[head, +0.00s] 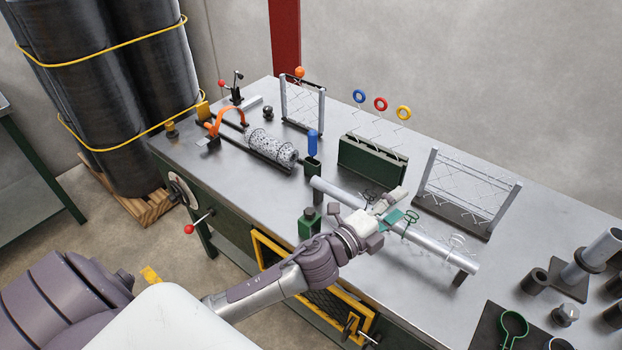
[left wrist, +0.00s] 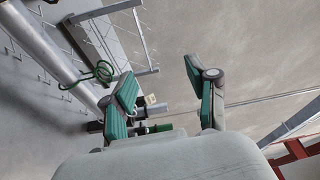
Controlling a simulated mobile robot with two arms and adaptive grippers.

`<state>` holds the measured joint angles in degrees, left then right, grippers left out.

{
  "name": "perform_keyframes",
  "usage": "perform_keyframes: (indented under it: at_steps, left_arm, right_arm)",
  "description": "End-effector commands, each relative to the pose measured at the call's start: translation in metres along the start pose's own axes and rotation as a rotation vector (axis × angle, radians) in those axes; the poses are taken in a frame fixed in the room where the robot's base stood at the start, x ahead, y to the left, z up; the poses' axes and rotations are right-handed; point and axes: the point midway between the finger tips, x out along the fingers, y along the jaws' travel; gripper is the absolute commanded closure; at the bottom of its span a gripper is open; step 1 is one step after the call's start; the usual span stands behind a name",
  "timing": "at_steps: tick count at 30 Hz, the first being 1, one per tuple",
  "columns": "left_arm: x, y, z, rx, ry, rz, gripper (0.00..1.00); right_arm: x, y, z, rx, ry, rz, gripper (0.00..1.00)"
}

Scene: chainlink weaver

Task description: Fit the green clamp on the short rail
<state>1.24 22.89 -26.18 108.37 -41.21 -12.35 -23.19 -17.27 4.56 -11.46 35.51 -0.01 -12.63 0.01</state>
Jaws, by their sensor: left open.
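A green clamp with looped handles (head: 411,216) is at the middle of a silver rail (head: 436,244) on the bench. In the left wrist view the clamp (left wrist: 102,71) lies across the edge of the rail (left wrist: 48,45); I cannot tell how its jaws sit. My left gripper (head: 395,206) is open and empty beside this clamp. Its green-padded fingers (left wrist: 165,98) stand apart, with the clamp outside them to the left. A larger green clamp-like piece (head: 513,325) lies on a dark mat at lower right. A shorter silver tube (head: 603,248) slants on a stand at far right. My right gripper is not in view.
A dark clamp (head: 368,197) and a pale clamp (head: 457,242) are also at the silver rail. A wire-mesh frame (head: 468,190) stands behind it. Dark cylinders (head: 535,281) stand at right.

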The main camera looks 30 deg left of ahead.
Motion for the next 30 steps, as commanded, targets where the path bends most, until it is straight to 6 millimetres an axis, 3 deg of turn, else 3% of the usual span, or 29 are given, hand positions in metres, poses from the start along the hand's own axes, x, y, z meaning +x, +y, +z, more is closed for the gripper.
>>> perform_keyframes:
  at_steps: [1,3,6,8,11,14,18,21,25,30]
  left_arm:
    - [0.014,-0.029,-0.022,0.198,0.142,-0.081,0.42]
    - [0.021,-0.048,-0.058,0.510,0.366,-0.181,0.42]
    - [0.013,-0.042,-0.092,0.947,0.689,-0.272,0.42]
    - [0.002,-0.025,-0.093,1.203,0.887,-0.291,0.42]
    - [-0.018,0.010,-0.056,1.594,1.231,-0.245,0.42]
    - [-0.041,0.029,0.015,1.878,1.556,-0.105,0.42]
    - [-0.067,0.025,0.102,2.049,1.876,0.125,0.42]
    - [-0.082,0.013,0.145,2.083,2.023,0.264,0.42]
    - [-0.094,0.002,0.175,2.086,2.127,0.372,0.42]
    - [-0.098,0.006,0.183,2.082,2.157,0.402,0.42]
  right_arm:
    - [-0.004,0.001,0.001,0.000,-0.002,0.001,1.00]
    - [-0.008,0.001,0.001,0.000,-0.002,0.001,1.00]
    - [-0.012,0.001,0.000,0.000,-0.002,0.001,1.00]
    - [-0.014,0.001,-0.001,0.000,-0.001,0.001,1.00]
    - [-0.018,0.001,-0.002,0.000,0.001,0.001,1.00]
    - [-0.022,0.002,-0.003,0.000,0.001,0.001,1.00]
    - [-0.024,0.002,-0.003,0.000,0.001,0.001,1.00]
    - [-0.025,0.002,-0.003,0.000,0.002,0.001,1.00]
    - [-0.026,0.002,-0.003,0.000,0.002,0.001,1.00]
    - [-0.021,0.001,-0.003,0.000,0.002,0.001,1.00]
